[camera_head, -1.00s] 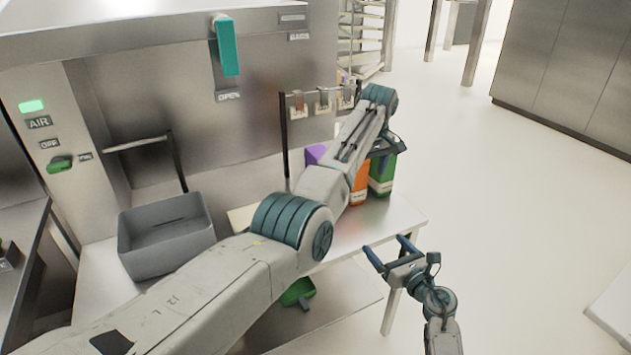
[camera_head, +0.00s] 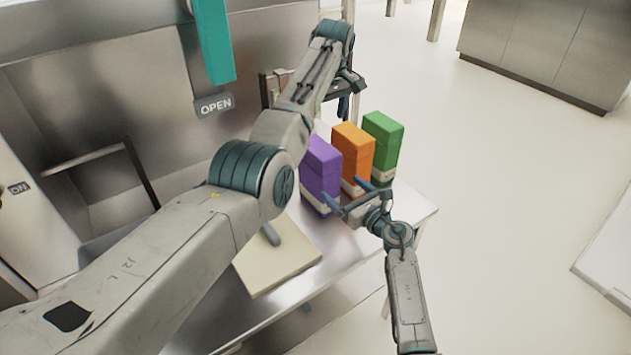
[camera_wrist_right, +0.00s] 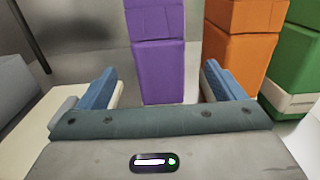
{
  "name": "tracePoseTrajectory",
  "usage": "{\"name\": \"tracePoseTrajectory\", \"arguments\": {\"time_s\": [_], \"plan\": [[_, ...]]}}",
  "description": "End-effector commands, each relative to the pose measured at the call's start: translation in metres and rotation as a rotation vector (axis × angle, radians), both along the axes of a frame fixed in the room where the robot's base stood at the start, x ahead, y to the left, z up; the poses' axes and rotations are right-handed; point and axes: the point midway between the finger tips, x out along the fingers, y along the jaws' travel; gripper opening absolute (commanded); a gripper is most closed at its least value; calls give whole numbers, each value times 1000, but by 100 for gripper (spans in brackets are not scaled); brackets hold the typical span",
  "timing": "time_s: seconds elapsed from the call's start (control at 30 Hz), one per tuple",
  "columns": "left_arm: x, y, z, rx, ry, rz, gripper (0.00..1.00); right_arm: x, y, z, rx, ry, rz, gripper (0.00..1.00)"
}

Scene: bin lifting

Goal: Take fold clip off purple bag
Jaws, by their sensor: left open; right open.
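The purple bag (camera_head: 319,168) stands upright on the steel table, leftmost of three bags. It also fills the middle of the right wrist view (camera_wrist_right: 163,55). I cannot make out a fold clip on it in either view; its top is cut off in the right wrist view. My right gripper (camera_head: 344,192) is open and empty, low in front of the purple bag, with its blue fingers (camera_wrist_right: 165,88) to either side of the bag in the wrist picture. I cannot tell whether they touch it. My left gripper (camera_head: 345,97) is open, raised behind the bags near the rack.
An orange bag (camera_head: 353,153) and a green bag (camera_head: 383,140) stand right of the purple one. A pale board (camera_head: 272,264) lies on the table (camera_head: 405,208) at left. A rack (camera_head: 267,90) stands behind, partly hidden by my left arm. Open floor lies right.

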Motion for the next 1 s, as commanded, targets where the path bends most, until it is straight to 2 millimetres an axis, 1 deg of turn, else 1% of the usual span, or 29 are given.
{"name": "tracePoseTrajectory", "arguments": {"time_s": [0.1, 0.3, 0.5, 0.7, 0.93, 1.0], "plan": [[0, 1, 0, 0, 0, 1, 85, 18, 14, 2, 4, 0, 3, 89], [0, 1, 0, 1, 0, 1, 85, 48, 36, 2, 4, 0, 3, 89], [0, 1, 0, 0, 0, 1, 85, 67, 49, 1, 2, 0, 2, 89], [0, 1, 0, 0, 0, 1, 85, 74, 54, 1, 1, 1, 1, 89], [0, 1, 0, 0, 0, 1, 85, 74, 54, 1, 1, 1, 1, 89], [0, 1, 0, 0, 0, 1, 85, 74, 54, 1, 2, 1, 1, 75]]}}
